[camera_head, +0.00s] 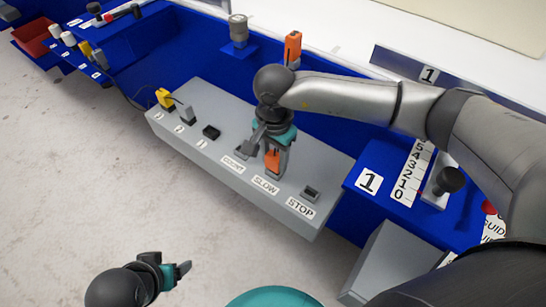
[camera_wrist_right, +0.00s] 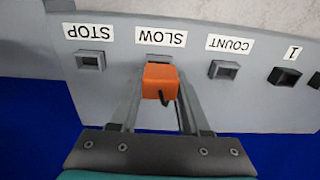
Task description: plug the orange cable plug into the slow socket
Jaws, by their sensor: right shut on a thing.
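The orange cable plug (camera_head: 272,159) is held between the fingers of my right gripper (camera_head: 274,170) at the socket labelled SLOW (camera_head: 265,186). In the right wrist view the orange plug (camera_wrist_right: 160,80) sits just below the SLOW label (camera_wrist_right: 160,37), with a short dark cable bit on it. A sliver of the slow socket shows behind the plug; the rest is hidden. I cannot tell how deep the plug sits. My left gripper (camera_head: 183,271) is low in the head view, away from the panel and apparently empty; its finger gap is unclear.
The grey panel (camera_head: 225,165) also has the empty STOP socket (camera_head: 310,193) and COUNT socket (camera_head: 243,151). Socket 1 (camera_head: 211,132) looks empty. Yellow (camera_head: 165,97) and grey (camera_head: 186,113) plugs stand at the panel's far left. A blue scale block (camera_head: 390,185) stands right of the panel.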

